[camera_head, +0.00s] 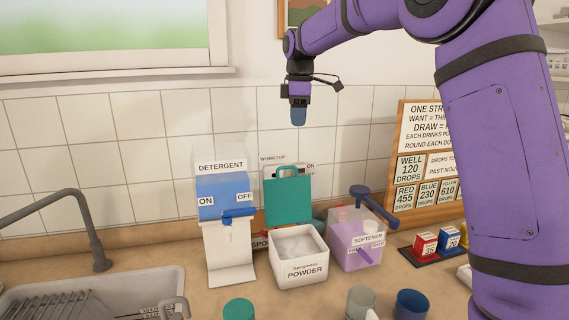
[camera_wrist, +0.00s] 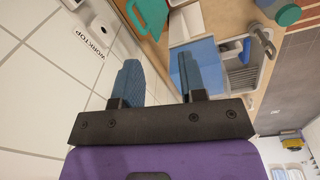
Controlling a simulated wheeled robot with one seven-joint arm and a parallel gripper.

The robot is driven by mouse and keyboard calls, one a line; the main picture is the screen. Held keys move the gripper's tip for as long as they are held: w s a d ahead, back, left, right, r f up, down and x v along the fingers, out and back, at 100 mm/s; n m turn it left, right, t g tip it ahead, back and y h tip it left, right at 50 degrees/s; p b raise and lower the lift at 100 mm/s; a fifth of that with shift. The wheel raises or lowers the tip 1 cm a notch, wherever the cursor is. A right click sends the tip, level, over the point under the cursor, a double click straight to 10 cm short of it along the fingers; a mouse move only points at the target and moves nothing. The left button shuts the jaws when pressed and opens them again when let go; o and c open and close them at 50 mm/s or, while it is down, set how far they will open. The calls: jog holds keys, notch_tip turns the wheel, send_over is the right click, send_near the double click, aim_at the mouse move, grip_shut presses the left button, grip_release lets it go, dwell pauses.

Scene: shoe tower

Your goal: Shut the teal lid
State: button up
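The teal lid (camera_head: 288,203) stands raised, roughly upright, at the back of the white powder box (camera_head: 302,271), whose top is open and shows white powder. The lid has a handle loop at its upper edge. In the wrist view a teal piece with a handle, apparently this lid (camera_wrist: 151,14), shows at the top, beyond the fingertips. My gripper (camera_head: 298,116) hangs in the air above and behind the lid, near the tiled wall, apart from it. In the wrist view my gripper (camera_wrist: 158,74) has its two blue fingers apart with nothing between them.
The detergent dispenser (camera_head: 228,256) stands left of the powder box, and the purple softener container (camera_head: 352,240) with a blue lever stands right. A teal round top (camera_head: 239,309) and a blue cup (camera_head: 411,304) are in front. The sink (camera_head: 95,299) is at left.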

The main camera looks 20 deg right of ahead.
jog(key=w+a+f+n, duration=0.1)
jog(key=w+f+n, duration=0.2)
jog(key=w+f, duration=0.3)
jog(key=shift+g, duration=0.4)
jog(key=f, duration=0.9)
jog(key=shift+w+a+f, duration=0.2)
jog(key=shift+w, duration=0.15)
jog(key=shift+c, duration=0.5)
grip_shut()
